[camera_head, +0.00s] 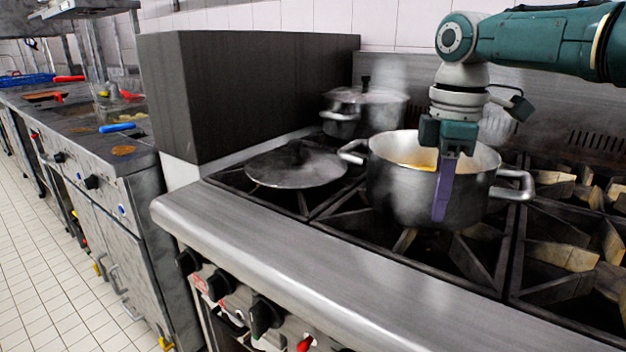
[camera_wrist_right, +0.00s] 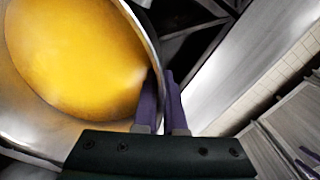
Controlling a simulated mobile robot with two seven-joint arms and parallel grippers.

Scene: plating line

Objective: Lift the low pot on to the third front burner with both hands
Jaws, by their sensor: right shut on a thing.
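A steel low pot (camera_head: 400,197) with two side handles stands upright on or just over the stove grates in the head view; I cannot tell whether it is lifted. It holds yellow-orange food (camera_wrist_right: 75,60), which fills much of the right wrist view. My right gripper (camera_head: 441,200) comes down from above and is shut on the pot's near wall. One purple finger is outside the wall, the other inside. Both fingers also show in the right wrist view (camera_wrist_right: 161,100), with the rim between them.
A steel lid (camera_head: 285,172) lies on the grate left of the pot. A lidded pot (camera_head: 362,115) stands behind. Open burner grates (camera_head: 560,240) are free to the right. A dark box (camera_head: 240,90) stands left; the stove's front ledge (camera_head: 300,255) is clear.

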